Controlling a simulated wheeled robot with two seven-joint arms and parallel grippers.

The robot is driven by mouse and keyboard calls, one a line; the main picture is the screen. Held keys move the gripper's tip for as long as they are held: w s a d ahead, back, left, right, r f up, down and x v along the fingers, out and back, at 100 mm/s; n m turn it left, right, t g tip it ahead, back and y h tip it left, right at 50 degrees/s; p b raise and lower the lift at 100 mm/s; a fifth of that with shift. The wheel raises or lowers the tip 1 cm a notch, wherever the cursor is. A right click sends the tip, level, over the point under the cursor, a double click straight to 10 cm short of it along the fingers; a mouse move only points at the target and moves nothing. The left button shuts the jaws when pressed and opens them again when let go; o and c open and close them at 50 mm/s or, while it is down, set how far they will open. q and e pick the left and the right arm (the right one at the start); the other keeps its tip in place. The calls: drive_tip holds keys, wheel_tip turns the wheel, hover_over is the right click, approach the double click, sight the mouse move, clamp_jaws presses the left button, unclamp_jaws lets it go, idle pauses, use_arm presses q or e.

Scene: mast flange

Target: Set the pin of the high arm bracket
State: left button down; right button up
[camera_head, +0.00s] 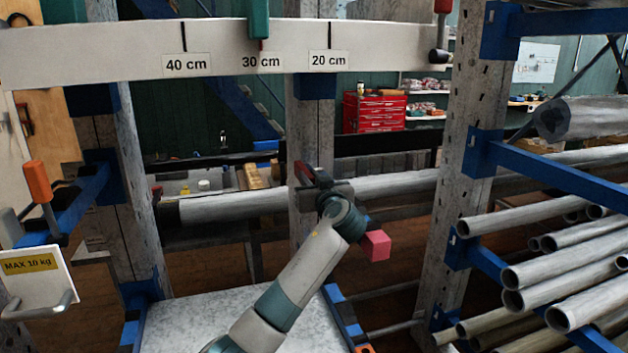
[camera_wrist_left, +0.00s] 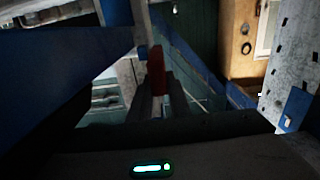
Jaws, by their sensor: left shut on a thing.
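My left gripper (camera_head: 308,178) is in front of the middle grey post, below the blue bracket (camera_head: 314,86) on that post. It is shut on a dark red piece, likely the pin's handle (camera_wrist_left: 156,72), which stands between the fingers in the left wrist view. The rest of the pin is hidden. A blue arm (camera_wrist_left: 60,65) fills the left side of the wrist view. My right gripper is not in view.
A white beam (camera_head: 120,50) marked 40, 30 and 20 cm crosses the top, with a teal slider (camera_head: 258,20) near 30 cm. An orange-handled piece (camera_head: 38,182) is at the left blue arm. Pipes (camera_head: 550,265) fill the right rack. A grey tabletop (camera_head: 190,320) lies below.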

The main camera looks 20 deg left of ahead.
use_arm(q)
drive_tip(key=s+a, duration=0.1)
drive_tip(key=s+a+b, duration=0.1)
drive_tip(key=a, duration=0.1)
drive_tip(key=shift+s+a+f, duration=0.1)
drive_tip(key=shift+a+f, duration=0.05)
drive_tip(key=shift+a, duration=0.05)
drive_tip(key=c, duration=1.6)
unclamp_jaws()
drive_tip(key=shift+s+a, duration=0.1)
drive_tip(key=shift+c, duration=0.2)
drive_tip(key=shift+s+a, duration=0.1)
drive_tip(key=shift+d, duration=0.2)
